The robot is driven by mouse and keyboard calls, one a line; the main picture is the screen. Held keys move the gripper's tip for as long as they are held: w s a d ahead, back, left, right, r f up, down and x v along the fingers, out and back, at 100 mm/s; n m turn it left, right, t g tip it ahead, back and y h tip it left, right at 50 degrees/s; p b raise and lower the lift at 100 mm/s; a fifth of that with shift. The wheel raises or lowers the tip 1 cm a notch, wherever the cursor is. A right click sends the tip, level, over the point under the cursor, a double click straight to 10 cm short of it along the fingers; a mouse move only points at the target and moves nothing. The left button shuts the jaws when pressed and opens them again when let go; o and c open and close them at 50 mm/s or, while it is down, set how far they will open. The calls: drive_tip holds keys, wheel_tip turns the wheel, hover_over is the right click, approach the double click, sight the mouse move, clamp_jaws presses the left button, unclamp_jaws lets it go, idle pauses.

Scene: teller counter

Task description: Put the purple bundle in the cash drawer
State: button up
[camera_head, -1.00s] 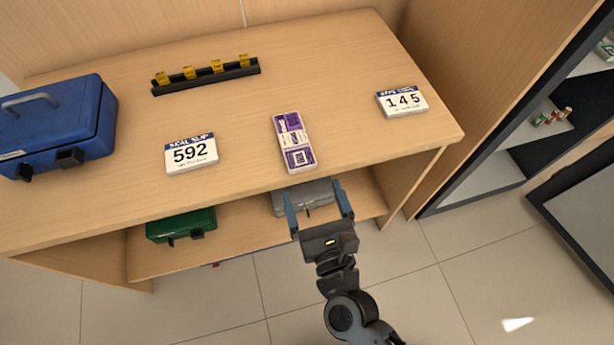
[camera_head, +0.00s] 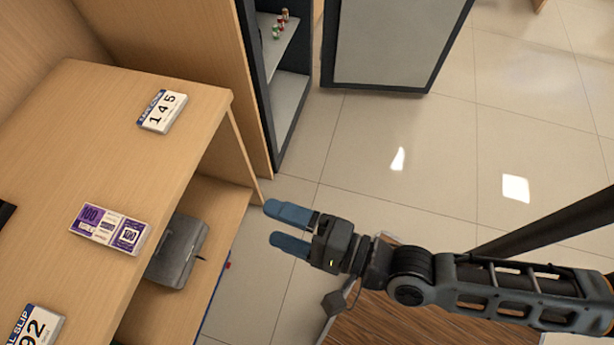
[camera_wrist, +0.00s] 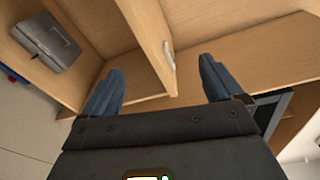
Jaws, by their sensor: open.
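The purple bundle (camera_head: 110,229), a banded stack of purple and white notes marked 100, lies flat on the counter top (camera_head: 152,178) near its front edge in the head view. My gripper (camera_head: 277,229) is open and empty, in front of the counter and to the right of the bundle, apart from it. In the wrist view my two blue fingers (camera_wrist: 160,92) are spread, with wooden counter panels beyond them. The bundle does not show there. No cash drawer can be made out in the current views.
A grey box (camera_head: 178,250) sits on the shelf under the counter; it also shows in the wrist view (camera_wrist: 46,41). A dark-framed cabinet (camera_head: 285,85) stands behind.

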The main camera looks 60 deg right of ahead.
drive_tip(key=s+d+r+n+g+h, duration=0.1)
drive_tip(key=s+d+r+n, duration=0.4)
drive_tip(key=s+n, duration=0.3)
drive_tip(key=shift+s+r+n+h, duration=0.3)
drive_tip(key=shift+r+n+h, duration=0.15)
drive_tip(key=shift+n, duration=0.75)
drive_tip(key=s+r+n, duration=0.1)
drive_tip(key=r+n, duration=0.1)
drive_tip(key=s+d+r+n, duration=0.1)
drive_tip(key=s+n, duration=0.1)
drive_tip(key=n, duration=0.1)
drive_tip(key=s+d+r+n+g+h, duration=0.1)
drive_tip(key=r+n, duration=0.1)
drive_tip(key=n, duration=0.1)
drive_tip(key=shift+s+d+r, duration=0.1)
drive_tip(key=shift+s+r, duration=0.25)
